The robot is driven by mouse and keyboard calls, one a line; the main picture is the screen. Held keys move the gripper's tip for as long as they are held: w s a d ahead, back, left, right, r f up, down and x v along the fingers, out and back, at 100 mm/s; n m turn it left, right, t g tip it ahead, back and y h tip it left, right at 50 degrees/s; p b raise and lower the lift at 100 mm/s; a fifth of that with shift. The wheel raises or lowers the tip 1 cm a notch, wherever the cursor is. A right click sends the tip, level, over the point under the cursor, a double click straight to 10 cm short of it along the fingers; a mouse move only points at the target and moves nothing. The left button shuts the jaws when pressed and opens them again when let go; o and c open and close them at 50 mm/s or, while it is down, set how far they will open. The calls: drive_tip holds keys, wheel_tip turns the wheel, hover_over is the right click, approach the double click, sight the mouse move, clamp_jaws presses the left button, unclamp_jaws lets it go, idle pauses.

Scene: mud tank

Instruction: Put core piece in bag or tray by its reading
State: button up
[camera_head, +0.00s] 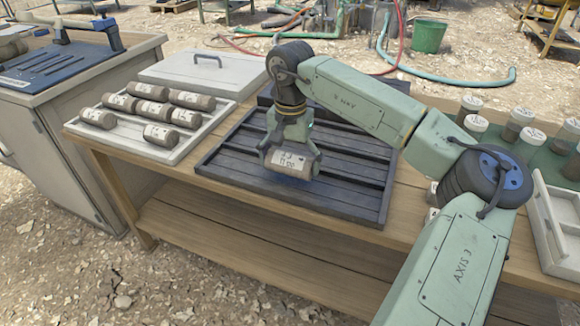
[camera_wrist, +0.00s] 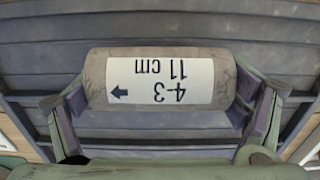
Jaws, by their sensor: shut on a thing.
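My gripper (camera_head: 291,158) is shut on a core piece (camera_head: 287,166), a grey-brown cylinder with a white label. The piece lies sideways between the fingers, over the dark slatted tray (camera_head: 225,166). I cannot tell whether it touches the tray. In the wrist view the core piece (camera_wrist: 97,76) is gripped near both ends by my gripper (camera_wrist: 168,100). Its label appears upside down and reads "4-3" and "11 cm" with an arrow. No other core shows in the visible part of the dark tray. I cannot make out a bag.
A white tray (camera_head: 172,158) at left holds several labelled cores. A grey lid with a handle (camera_head: 207,61) lies behind it. Several capped jars (camera_head: 518,118) stand at right, near a white box (camera_head: 552,226). A cabinet (camera_head: 55,150) stands left of the wooden bench (camera_head: 250,206).

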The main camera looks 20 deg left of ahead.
drive_tip(key=shift+f, duration=1.05)
drive_tip(key=shift+a+f, duration=0.1)
drive_tip(key=shift+f, duration=0.1)
drive_tip(key=o, duration=1.6)
drive_tip(key=shift+o, duration=0.2)
drive_tip(key=shift+r, duration=0.1)
